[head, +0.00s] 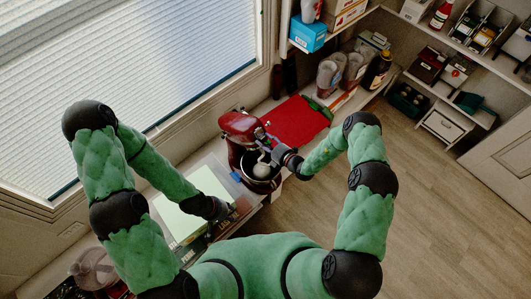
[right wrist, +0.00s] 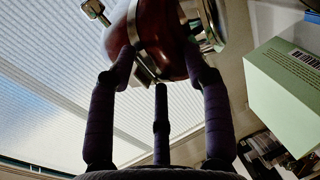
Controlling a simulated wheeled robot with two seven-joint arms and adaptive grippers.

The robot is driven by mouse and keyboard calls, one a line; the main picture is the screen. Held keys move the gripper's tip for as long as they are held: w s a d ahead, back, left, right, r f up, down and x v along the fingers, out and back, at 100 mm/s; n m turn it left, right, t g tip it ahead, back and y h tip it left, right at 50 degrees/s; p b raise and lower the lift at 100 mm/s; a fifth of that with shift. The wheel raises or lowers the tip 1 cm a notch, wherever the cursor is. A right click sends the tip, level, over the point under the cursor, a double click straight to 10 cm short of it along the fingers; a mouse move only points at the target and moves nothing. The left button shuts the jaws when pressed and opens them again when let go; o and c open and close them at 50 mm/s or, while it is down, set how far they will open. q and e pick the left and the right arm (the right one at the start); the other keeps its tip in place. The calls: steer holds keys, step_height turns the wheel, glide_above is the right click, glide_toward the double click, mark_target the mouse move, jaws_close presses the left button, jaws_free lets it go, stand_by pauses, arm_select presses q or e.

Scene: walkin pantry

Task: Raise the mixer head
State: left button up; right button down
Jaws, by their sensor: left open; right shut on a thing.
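The red stand mixer stands on the counter by the window. Its red mixer head (head: 240,124) shows above the bowl (head: 262,183), and the bowl's mouth and a pale beater (head: 262,168) are visible. The head looks tilted back, but I cannot judge the exact angle. My right gripper (head: 270,144) is at the right side of the head. In the right wrist view its fingers (right wrist: 163,68) close on the red mixer head (right wrist: 164,35) with its silver band. My left gripper (head: 226,210) is open and empty over the counter, left of and nearer than the mixer.
A pale green box (head: 205,190) lies left of the mixer, close to my left arm. A red mat (head: 298,122) lies behind the mixer. Canisters (head: 328,76) and a dark bottle (head: 377,70) stand farther back. The wooden floor (head: 400,200) at right is clear.

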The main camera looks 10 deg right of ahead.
mark_target(258, 130)
steer(key=w+r, duration=0.1)
steer(key=w+a+r, duration=0.1)
steer(key=w+r+p, duration=0.1)
steer(key=shift+a+r, duration=0.25)
steer(key=shift+a, duration=0.1)
steer(key=shift+w+a+r+p, duration=0.15)
steer(key=shift+w+r+p, duration=0.15)
steer(key=shift+w+r, duration=0.45)
steer(key=shift+s+r, duration=0.1)
steer(key=shift+s, duration=0.05)
steer(key=c, duration=1)
jaws_free()
steer(key=shift+c, duration=0.2)
steer(key=o, duration=0.8)
steer(key=shift+a, duration=0.55)
steer(key=shift+f, duration=0.25)
steer(key=shift+s+d+f, duration=0.2)
steer(key=shift+s+d, duration=0.05)
steer(key=shift+d, duration=0.05)
steer(key=v, duration=1.2)
